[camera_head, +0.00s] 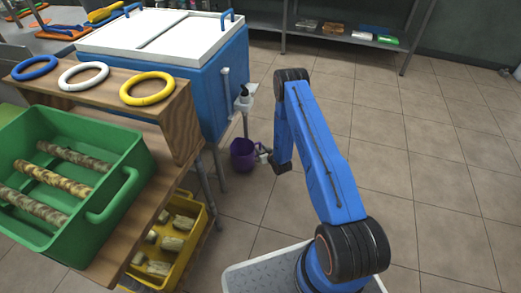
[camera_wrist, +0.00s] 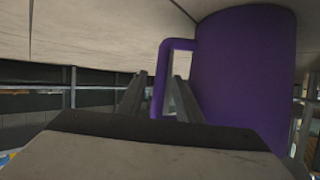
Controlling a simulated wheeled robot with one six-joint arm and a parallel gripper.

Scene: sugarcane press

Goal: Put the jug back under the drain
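The purple jug (camera_head: 243,155) is low, near the floor beside the table legs, below the right end of the blue box. In the wrist view the jug (camera_wrist: 245,75) fills the right side, with its handle (camera_wrist: 160,95) towards me. My gripper (camera_head: 265,158) is low, just right of the jug. In the wrist view its two fingers (camera_wrist: 160,95) stand apart on either side of the handle, with a gap visible at the left finger. I cannot tell whether the jug rests on the floor.
The blue box (camera_head: 230,85) with a white top stands behind; a small pale ledge (camera_head: 248,96) with a dark item juts from its right end. A green crate (camera_head: 120,165) of cane and a yellow crate (camera_head: 204,222) are at left. The tiled floor at right is clear.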

